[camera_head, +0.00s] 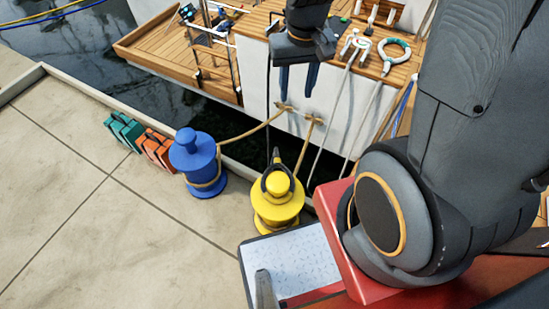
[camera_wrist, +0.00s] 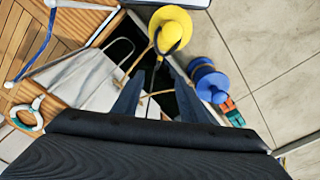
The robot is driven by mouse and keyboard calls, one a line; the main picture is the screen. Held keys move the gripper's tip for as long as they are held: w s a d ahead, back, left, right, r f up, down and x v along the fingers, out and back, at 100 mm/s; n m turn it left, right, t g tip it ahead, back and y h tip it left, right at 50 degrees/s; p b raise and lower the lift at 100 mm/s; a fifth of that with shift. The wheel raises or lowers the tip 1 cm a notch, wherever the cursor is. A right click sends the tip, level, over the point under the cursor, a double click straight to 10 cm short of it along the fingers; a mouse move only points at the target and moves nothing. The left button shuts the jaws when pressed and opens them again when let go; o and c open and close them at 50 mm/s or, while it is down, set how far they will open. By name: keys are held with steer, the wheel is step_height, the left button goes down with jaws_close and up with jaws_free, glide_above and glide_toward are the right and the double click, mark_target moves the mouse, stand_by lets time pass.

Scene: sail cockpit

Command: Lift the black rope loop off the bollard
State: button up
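The yellow bollard (camera_head: 277,213) stands on the dock edge near the middle of the head view. The black rope loop (camera_head: 266,181) hangs around its upper part, and a thin black line runs up from it toward the boat. My gripper (camera_head: 298,88) is above and beyond the bollard, fingers pointing down, apart and empty. In the wrist view the yellow bollard (camera_wrist: 171,16) is at the top, with the dark loop (camera_wrist: 171,47) on it, beyond my open fingers (camera_wrist: 158,95). The loop's far side is partly hidden.
A blue bollard (camera_head: 195,160) with a tan rope around it stands to the left. Teal (camera_head: 123,130) and orange (camera_head: 153,148) fenders or boxes lie beside it. The boat's wooden deck (camera_head: 175,59) and white hull lie behind. The concrete dock (camera_head: 90,190) at left is clear.

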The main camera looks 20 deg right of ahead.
steer(key=m+b, duration=0.2)
steer(key=b, duration=2.2)
glide_above(277, 153)
step_height(277, 153, down, 41)
steer(key=shift+g, duration=0.4)
step_height(277, 153, down, 10)
steer(key=b, duration=0.7)
steer(key=shift+r, duration=0.2)
jaws_close()
steer(key=shift+a+r, duration=0.1)
steer(key=shift+r, duration=0.05)
steer(key=shift+r+p, duration=0.45)
steer(key=shift+p, duration=0.05)
steer(key=shift+s, duration=0.1)
